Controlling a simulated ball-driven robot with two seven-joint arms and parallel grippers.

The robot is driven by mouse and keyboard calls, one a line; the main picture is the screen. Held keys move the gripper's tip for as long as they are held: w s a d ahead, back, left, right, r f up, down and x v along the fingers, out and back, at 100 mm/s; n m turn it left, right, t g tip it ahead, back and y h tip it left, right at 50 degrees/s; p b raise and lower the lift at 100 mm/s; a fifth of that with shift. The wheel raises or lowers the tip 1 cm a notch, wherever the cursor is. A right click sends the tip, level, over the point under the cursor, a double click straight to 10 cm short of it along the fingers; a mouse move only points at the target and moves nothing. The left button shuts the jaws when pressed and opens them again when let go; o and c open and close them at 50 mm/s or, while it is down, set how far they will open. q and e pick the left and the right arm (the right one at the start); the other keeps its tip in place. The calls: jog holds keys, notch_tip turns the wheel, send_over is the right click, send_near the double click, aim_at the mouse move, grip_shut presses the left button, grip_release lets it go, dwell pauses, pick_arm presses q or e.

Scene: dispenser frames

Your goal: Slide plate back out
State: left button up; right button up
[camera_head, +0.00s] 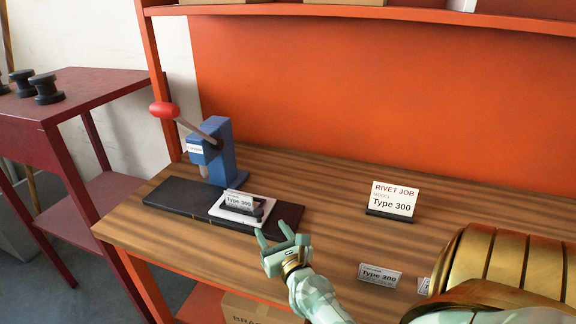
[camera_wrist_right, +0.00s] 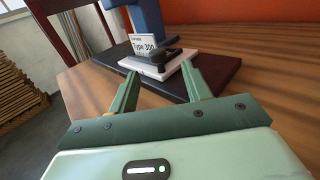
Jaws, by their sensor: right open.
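A white plate (camera_head: 229,213) with a black handle (camera_head: 257,213) and a Type 300 label (camera_head: 239,200) lies on a dark flat base (camera_head: 176,202), right of the blue press (camera_head: 222,160). The press has a red-knobbed lever (camera_head: 164,110). My right gripper (camera_head: 271,236) is open and empty, just in front of the plate. In the right wrist view, its two fingers (camera_wrist_right: 158,90) point toward the plate (camera_wrist_right: 140,68) and its black handle (camera_wrist_right: 165,55), with the plate beyond and between the tips. My left gripper is not in view.
A RIVET JOB Type 300 sign (camera_head: 393,200) stands on the wooden bench (camera_head: 330,215) to the right. A Type 200 label (camera_head: 379,275) stands near the front. An orange back panel (camera_head: 380,95) closes the rear. A dark red table (camera_head: 90,90) with black spools is at left.

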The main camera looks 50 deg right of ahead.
jog(key=b+v, duration=0.1)
jog(key=v, duration=0.3)
jog(key=b+v, duration=0.1)
jog(key=v, duration=0.4)
jog(key=shift+s+f+b, duration=0.25)
jog(key=shift+b, duration=0.15)
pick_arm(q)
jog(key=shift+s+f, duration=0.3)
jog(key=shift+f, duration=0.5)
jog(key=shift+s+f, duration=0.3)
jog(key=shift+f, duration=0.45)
pick_arm(e)
jog(key=shift+s+a+r, duration=0.2)
jog(key=shift+s+r, duration=0.05)
jog(key=shift+s, duration=0.15)
